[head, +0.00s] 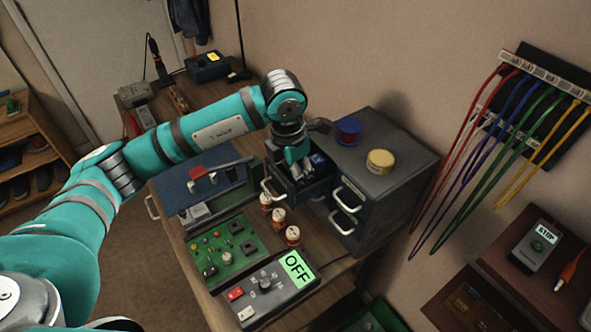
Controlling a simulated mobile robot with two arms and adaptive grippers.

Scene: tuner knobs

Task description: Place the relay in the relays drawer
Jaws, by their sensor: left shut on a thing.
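My left gripper (295,157) points down over the open upper drawer (312,187) of the dark grey cabinet (405,152). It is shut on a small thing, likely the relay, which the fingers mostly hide. The drawer is pulled out toward the left and holds several small pale and dark pieces just below the fingertips. I cannot tell whether the held thing touches them. The drawer's label cannot be read. The other drawers that show, with pale handles (345,222), are closed. My right gripper is out of view.
A blue spool (348,130) and a yellow tin (380,161) stand on the cabinet. Small orange-white jars (278,217) line the space before the drawer. A green circuit board (228,250) and a box with an OFF display (297,267) lie nearer. Coloured cables (520,125) hang at right.

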